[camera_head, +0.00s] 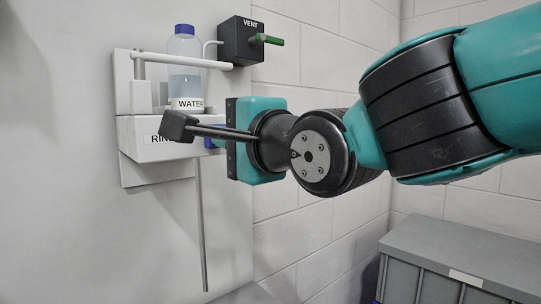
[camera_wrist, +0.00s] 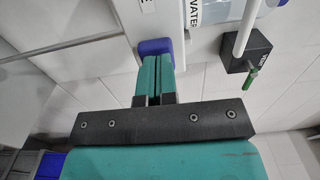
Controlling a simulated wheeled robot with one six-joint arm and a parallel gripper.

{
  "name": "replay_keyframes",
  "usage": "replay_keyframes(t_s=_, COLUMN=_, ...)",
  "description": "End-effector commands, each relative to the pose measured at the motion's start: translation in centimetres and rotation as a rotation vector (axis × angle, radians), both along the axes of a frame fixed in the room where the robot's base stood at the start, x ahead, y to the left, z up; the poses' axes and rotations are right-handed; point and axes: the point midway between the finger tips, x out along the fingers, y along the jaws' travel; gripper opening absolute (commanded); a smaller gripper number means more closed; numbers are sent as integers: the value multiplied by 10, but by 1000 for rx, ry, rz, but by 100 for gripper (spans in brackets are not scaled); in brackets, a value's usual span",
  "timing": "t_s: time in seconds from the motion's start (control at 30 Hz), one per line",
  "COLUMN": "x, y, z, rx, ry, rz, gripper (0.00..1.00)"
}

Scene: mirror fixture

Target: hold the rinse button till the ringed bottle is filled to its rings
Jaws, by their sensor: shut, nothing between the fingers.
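The bottle (camera_head: 185,55) has a blue cap and a WATER label (camera_head: 187,104), and stands upright on a white fixture (camera_head: 133,138). The rinse label (camera_head: 157,139) is partly covered by my wrist parts in the head view. The blue button (camera_wrist: 155,46) is on the fixture's side. My gripper (camera_wrist: 154,58) is shut and empty, its fingertips at the button's face. Whether they touch or press it in, I cannot tell.
A black VENT box (camera_head: 241,42) with a green lever (camera_head: 268,39) is at the fixture's upper right. A white bar (camera_head: 190,61) crosses in front of the bottle. A thin grey pipe (camera_head: 202,230) hangs below. A grey bin (camera_head: 465,250) stands lower right.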

Motion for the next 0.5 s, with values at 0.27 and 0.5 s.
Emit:
replay_keyframes(t_s=0.27, x=-47, y=-47, z=-6, rx=3, ry=-3, rz=5, gripper=0)
replay_keyframes(t_s=0.5, x=-73, y=-72, z=3, rx=-4, ry=2, rz=6, gripper=0)
